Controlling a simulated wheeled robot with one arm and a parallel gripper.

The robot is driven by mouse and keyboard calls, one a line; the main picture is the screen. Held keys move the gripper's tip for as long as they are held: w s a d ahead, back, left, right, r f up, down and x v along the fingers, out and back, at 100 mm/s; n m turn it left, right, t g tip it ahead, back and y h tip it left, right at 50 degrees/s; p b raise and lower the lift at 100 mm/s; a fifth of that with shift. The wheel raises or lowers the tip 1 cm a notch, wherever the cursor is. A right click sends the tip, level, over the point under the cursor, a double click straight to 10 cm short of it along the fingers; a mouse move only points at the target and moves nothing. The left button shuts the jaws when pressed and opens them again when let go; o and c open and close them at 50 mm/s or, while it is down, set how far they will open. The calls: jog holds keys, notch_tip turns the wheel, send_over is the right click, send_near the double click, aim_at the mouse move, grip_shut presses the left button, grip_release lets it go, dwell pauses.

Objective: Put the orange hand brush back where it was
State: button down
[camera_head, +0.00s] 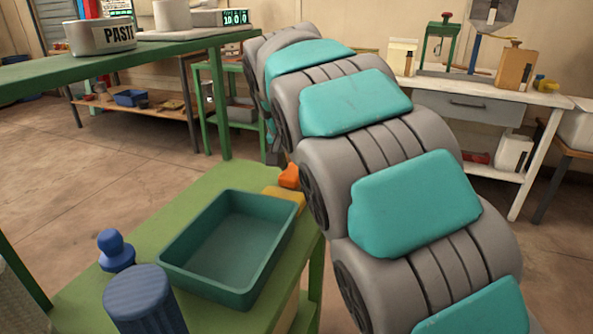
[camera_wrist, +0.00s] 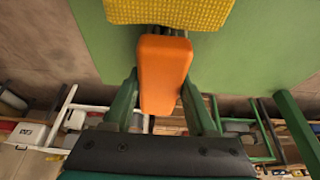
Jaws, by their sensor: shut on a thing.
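The orange hand brush (camera_wrist: 163,72) is between the two fingers of my gripper (camera_wrist: 160,88) in the wrist view. The gripper is shut on it. A yellow textured cloth or sponge (camera_wrist: 168,12) shows at the brush's far end; I cannot tell whether they touch. In the head view a small part of the orange brush (camera_head: 289,176) shows at the back right of the green table (camera_head: 215,182), near the yellow piece (camera_head: 286,194). My arm hides most of the gripper there.
A dark green tray (camera_head: 190,283) sits on the table, left of the brush. A blue knobbed object (camera_head: 115,250) and a blue ribbed cylinder (camera_head: 145,303) stand at its front left. A higher green bench (camera_head: 60,72) is behind left. A white workbench (camera_head: 490,92) stands back right.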

jog(key=shift+f, duration=0.2)
jog(key=shift+c, duration=1)
grip_release()
jog(key=v, duration=1.2)
jog(key=shift+w+r+b, duration=0.1)
jog(key=shift+r+b, duration=0.05)
jog(key=shift+b, duration=0.25)
jog(key=shift+d, duration=0.1)
